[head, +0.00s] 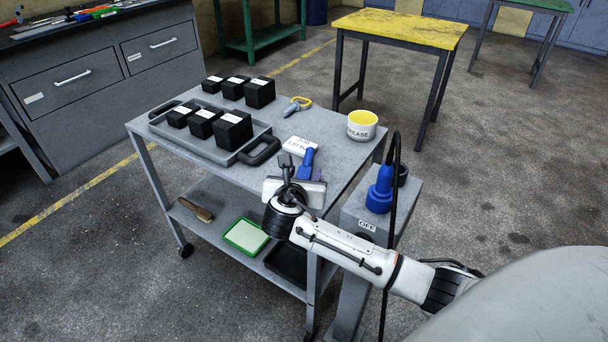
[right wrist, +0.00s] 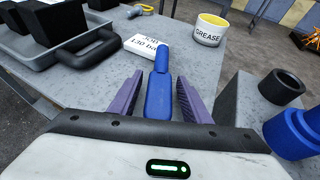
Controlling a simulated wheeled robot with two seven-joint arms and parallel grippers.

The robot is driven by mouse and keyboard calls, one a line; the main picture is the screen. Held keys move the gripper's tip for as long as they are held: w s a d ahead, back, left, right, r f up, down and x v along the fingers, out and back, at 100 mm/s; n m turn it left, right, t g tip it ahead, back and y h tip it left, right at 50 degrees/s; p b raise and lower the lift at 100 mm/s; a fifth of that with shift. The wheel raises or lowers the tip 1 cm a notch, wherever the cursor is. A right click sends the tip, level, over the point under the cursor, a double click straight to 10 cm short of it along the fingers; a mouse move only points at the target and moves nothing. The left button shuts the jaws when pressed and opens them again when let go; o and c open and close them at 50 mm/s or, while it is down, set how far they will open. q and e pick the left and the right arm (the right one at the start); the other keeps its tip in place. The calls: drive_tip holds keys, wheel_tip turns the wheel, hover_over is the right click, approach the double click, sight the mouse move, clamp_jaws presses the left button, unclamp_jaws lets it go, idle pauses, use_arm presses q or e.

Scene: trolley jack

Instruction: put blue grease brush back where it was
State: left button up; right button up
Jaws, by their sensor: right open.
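The blue grease brush (head: 308,158) is on the trolley's top near its front edge, by the white card. In the right wrist view its blue handle (right wrist: 160,98) lies between the two purple fingers of my right gripper (right wrist: 159,97), pointing away from me. The fingers are open, with a gap on each side of the handle. In the head view my right gripper (head: 301,173) is over the trolley's front edge. No bristles are clearly visible. The white grease tub (head: 362,125) with yellow inside stands to the right. My left gripper is out of view.
The white card (head: 299,146) lies just beyond the brush. A grey pedestal (head: 405,205) with a blue tool (head: 380,190) and black cup stands close at right.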

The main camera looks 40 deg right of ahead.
drive_tip(key=p+v, duration=0.1)
drive_tip(key=v, duration=1)
drive_tip(key=shift+s+a+r, duration=0.2)
drive_tip(key=shift+s+a, duration=0.05)
drive_tip(key=shift+s, duration=0.05)
